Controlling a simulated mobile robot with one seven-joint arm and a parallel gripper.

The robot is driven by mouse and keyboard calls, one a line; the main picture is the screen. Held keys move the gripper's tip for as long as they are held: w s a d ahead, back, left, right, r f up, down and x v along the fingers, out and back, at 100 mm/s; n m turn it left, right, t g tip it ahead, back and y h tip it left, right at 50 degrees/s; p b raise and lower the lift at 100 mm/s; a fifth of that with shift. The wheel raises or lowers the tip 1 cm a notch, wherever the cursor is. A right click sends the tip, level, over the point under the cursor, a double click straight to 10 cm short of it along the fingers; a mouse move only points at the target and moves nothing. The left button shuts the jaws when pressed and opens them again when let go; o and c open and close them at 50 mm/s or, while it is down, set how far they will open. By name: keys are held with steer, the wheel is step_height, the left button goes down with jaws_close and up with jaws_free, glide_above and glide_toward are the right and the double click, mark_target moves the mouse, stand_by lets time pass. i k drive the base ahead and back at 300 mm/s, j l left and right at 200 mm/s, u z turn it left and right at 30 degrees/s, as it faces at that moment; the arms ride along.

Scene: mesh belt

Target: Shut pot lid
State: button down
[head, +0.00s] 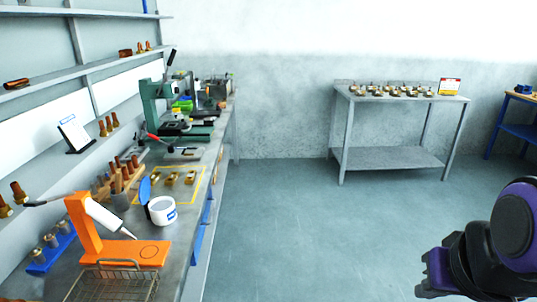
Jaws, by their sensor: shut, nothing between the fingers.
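A small white pot (162,211) with a blue and white label stands on the grey workbench at the left. Its blue lid (145,190) stands open, upright at the pot's left rim. The pot's mouth faces up and is uncovered. My gripper (432,274), purple and black, is at the lower right over the floor, far from the pot. It is shut and holds nothing; part of it is hidden by my own arm.
An orange stand (92,233) with a white syringe is close to the pot's left. A wire basket (113,284) is in front. Brass parts (172,180) lie in a yellow outline behind. A green press (155,108) stands farther back. The floor between bench and gripper is clear.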

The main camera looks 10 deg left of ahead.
mark_target(143, 190)
steer(key=i+u, duration=0.5)
steer(key=u, duration=0.15)
steer(key=i+l+u, duration=0.1)
steer(key=i+u, duration=0.25)
steer(key=i+l+u, duration=0.1)
steer(key=i+u, duration=0.2)
steer(key=u, duration=0.15)
steer(key=i+l+u, duration=0.2)
steer(key=u, duration=0.2)
steer(key=i+l+u, duration=0.25)
steer(key=u, duration=0.2)
steer(key=i+l+u, duration=0.15)
steer(key=l+u, duration=0.3)
